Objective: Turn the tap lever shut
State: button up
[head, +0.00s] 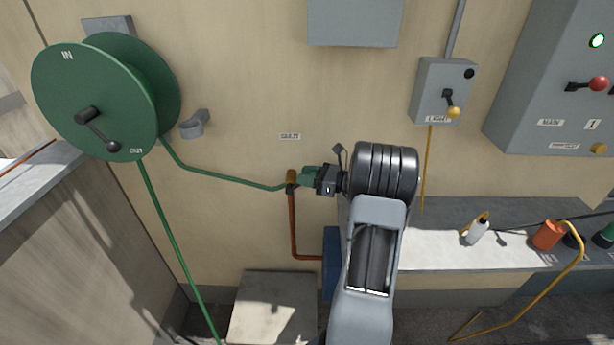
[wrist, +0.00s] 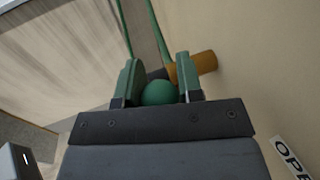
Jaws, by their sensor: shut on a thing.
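The brass tap (head: 291,177) is on the beige wall, with a green hose (head: 225,178) running to it from the left and a copper pipe (head: 293,225) below. My gripper (head: 308,177) reaches the tap from the right, and its green fingers hide the lever in the head view. In the wrist view, my gripper (wrist: 158,76) is shut on a green ball-shaped lever knob (wrist: 158,93), with one finger on each side. A dark bit of lever stem (wrist: 156,74) and the orange-brass tap body (wrist: 200,66) show just beyond the knob.
A small label (head: 290,136) is above the tap; part of a label reading "OPE" (wrist: 291,158) shows in the wrist view. A green hose reel (head: 95,95) and a grey bracket (head: 195,124) are to the left. A light switch box (head: 432,85) and bench (head: 440,250) are to the right.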

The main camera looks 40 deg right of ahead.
grip_shut()
